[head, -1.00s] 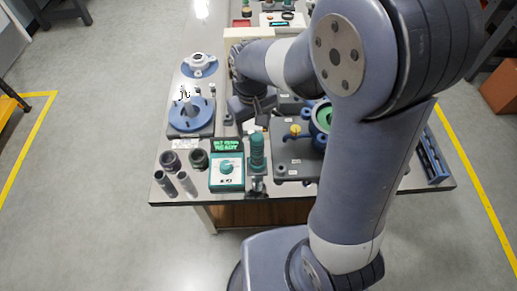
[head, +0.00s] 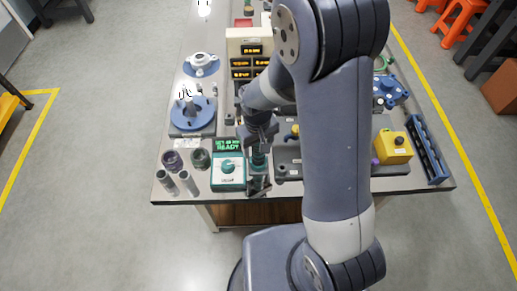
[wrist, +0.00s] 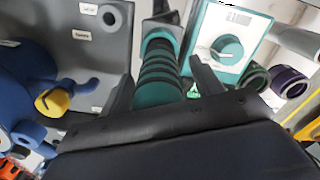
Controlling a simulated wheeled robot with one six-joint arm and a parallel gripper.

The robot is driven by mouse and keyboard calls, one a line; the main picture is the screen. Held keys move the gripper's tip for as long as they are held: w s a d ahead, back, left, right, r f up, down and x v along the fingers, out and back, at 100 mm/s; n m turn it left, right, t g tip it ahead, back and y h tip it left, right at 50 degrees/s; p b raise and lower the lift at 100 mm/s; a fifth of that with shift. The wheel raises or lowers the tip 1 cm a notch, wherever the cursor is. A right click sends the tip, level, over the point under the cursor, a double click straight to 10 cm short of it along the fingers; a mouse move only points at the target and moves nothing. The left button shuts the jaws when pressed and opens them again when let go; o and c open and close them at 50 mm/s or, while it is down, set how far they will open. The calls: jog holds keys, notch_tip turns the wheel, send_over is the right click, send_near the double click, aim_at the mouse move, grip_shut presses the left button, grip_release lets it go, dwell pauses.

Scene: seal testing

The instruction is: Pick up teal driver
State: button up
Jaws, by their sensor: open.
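The teal driver (head: 258,161) stands in a dark holder at the front edge of the bench, just right of the teal control box. In the head view my gripper (head: 260,142) is right over it and hides its upper part. In the wrist view the driver (wrist: 158,82), teal with dark bands, lies between the two spread fingers of my gripper (wrist: 161,84). Gaps show on both sides of it, so the fingers are not closed on it. Its near end is hidden behind the gripper body.
The control box (head: 228,168) with a dial and lit READY display is close on the left. Dark and metal cylinders (head: 201,159) stand further left. A grey fixture plate (wrist: 98,75) with a yellow knob (wrist: 53,102) is close on the other side. A yellow box (head: 393,147) sits at right.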

jog(key=shift+c, duration=0.3)
jog(key=c, duration=1.1)
